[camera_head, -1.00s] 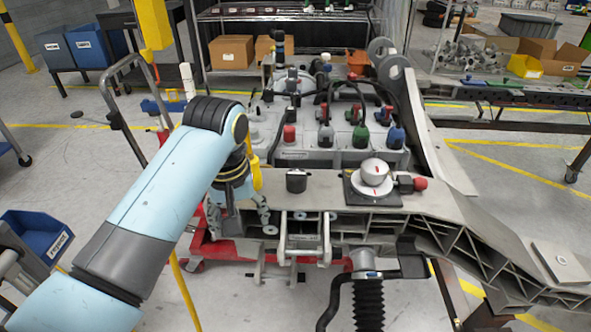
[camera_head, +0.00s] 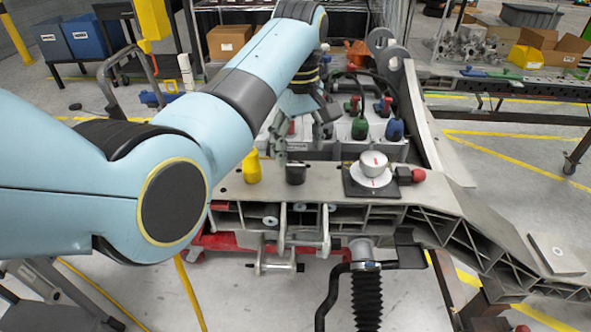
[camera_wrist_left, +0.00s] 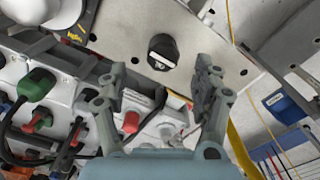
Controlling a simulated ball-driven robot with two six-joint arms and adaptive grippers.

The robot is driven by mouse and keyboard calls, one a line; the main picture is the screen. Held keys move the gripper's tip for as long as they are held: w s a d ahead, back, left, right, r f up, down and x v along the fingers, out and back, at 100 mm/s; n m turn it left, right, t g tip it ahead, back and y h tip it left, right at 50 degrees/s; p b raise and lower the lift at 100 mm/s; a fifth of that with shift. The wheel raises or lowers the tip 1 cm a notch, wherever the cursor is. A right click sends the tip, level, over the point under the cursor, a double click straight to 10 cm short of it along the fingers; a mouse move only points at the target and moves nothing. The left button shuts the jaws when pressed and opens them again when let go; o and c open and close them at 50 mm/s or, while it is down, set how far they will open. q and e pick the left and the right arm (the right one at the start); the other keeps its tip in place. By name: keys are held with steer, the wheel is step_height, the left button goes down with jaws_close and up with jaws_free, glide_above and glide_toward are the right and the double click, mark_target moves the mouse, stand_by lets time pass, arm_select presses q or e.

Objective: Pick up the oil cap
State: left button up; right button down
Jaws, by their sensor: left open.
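The oil cap, a small black cylinder with a pale-marked top (camera_head: 295,174), stands upright on the grey chassis beam (camera_head: 330,178). In the left wrist view the cap (camera_wrist_left: 163,51) shows just beyond the fingertips, centred between them. My left gripper (camera_head: 303,140) is open and empty, behind and above the cap in the head view. Its two spread fingers also show in the left wrist view (camera_wrist_left: 158,85). From the pictures the fingers look apart from the cap, with nothing between them. My right gripper is not in view.
A white round part on a black plate (camera_head: 372,168) stands right of the cap, with a red knob (camera_head: 418,175) beside it. A yellow piece (camera_head: 251,168) stands left of it. Behind are green (camera_head: 360,128) and blue (camera_head: 394,129) connectors on a grey unit.

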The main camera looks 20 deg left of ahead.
mark_target(296, 166)
arm_select(q)
steer(key=f, duration=0.6)
steer(key=shift+a+f, duration=0.15)
steer(key=shift+a, duration=0.05)
steer(key=c, duration=1.1)
